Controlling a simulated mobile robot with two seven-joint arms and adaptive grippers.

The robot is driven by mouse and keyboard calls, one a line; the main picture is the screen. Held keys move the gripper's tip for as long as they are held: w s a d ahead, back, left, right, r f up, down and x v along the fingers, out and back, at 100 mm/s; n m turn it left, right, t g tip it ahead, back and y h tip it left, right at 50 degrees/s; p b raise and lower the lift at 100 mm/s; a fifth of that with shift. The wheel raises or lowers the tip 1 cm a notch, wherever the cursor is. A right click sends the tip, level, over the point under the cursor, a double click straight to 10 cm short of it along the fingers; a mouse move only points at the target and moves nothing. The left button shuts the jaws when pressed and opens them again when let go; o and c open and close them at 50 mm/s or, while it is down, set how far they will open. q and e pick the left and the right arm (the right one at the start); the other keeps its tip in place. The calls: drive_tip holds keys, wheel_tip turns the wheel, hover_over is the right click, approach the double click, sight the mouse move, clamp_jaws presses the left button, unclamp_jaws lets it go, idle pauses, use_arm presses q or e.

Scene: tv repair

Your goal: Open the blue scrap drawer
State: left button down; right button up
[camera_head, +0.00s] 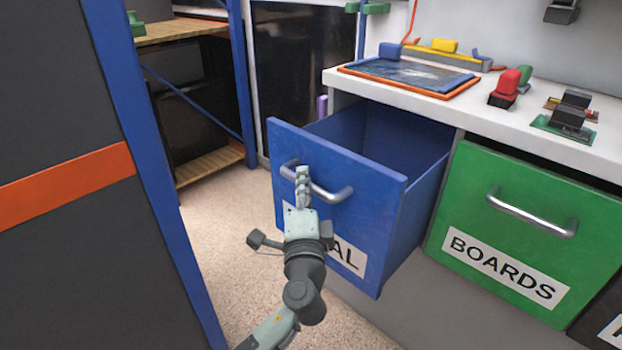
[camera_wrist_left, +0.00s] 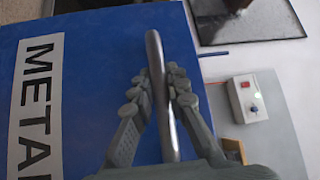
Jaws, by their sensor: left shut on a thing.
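The blue scrap drawer (camera_head: 385,238) stands pulled out from the white-topped bench, and its empty-looking inside shows from above. A white label on its front reads METAL (camera_wrist_left: 36,100) in the left wrist view and is partly hidden by my arm in the head view. My left gripper (camera_head: 302,176) is shut on the drawer's silver bar handle (camera_head: 335,194), left of the handle's middle. In the left wrist view the handle (camera_wrist_left: 158,80) runs between the two fingers of my left gripper (camera_wrist_left: 160,82). My right gripper is not in view.
A closed green drawer (camera_head: 468,225) labelled BOARDS sits to the right. The bench top (camera_head: 430,106) holds a screen panel (camera_head: 415,76), a red tool (camera_head: 507,86) and small boards. A dark cabinet with blue posts (camera_head: 60,90) stands close on the left. Speckled floor (camera_head: 228,215) is clear between.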

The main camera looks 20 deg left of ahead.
use_arm(q)
drive_tip(key=c, duration=1.5)
unclamp_jaws()
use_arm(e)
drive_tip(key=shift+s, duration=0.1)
use_arm(q)
drive_tip(key=shift+s, duration=0.1)
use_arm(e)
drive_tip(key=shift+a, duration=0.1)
use_arm(q)
drive_tip(key=v, duration=1.2)
